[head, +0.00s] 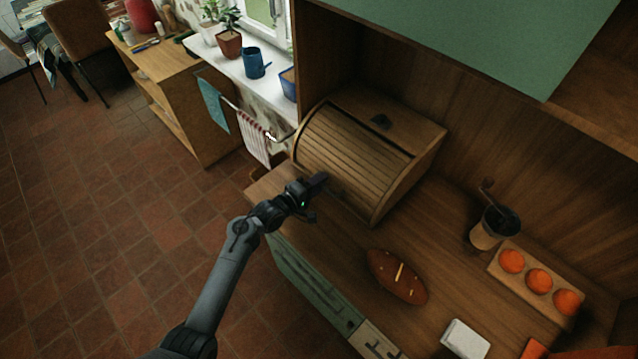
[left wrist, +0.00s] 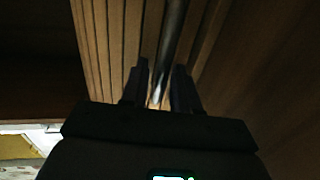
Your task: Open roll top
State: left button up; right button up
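The wooden roll-top box (head: 350,155) stands on the counter with its slatted curved cover down over the front. My left gripper (head: 315,198) is at the lower left front of the cover, with its fingers spread apart. In the left wrist view the slats (left wrist: 105,45) fill the upper part. A dark round bar, which looks like the cover's handle (left wrist: 173,35), runs down between the two fingers (left wrist: 162,88). I cannot tell whether the fingers touch it. In the head view the handle is hidden. My right gripper is not in view.
On the wooden counter (head: 440,215) are a bread loaf (head: 397,277), a grinder (head: 494,228), a board with orange fruits (head: 537,282) and a white block (head: 465,340). A green cabinet (head: 480,35) hangs above. A towel rail (head: 250,125) is left of the box.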

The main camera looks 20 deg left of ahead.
pick_arm(q)
grip_shut()
dwell(0.4)
